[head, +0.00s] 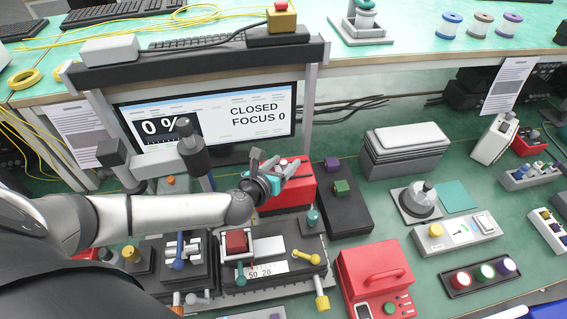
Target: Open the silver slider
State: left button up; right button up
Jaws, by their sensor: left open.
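My left gripper (287,170) reaches in from the left and is open, with its fingers over the top of a red box (293,197). The fingers cover part of the box top, and I cannot tell whether they touch it. I cannot clearly pick out the silver slider; it may be hidden by the gripper. A monitor (215,118) behind reads "0 %", "CLOSED" and "FOCUS 0". My right gripper is not in view.
A black stage with a red block (236,241) and a teal knob (313,217) stand in front. A red case (376,276) is at front right. Green bench (380,220) shows between them.

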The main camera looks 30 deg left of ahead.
pick_arm(q)
grip_shut()
dwell(0.5)
dwell(1.0)
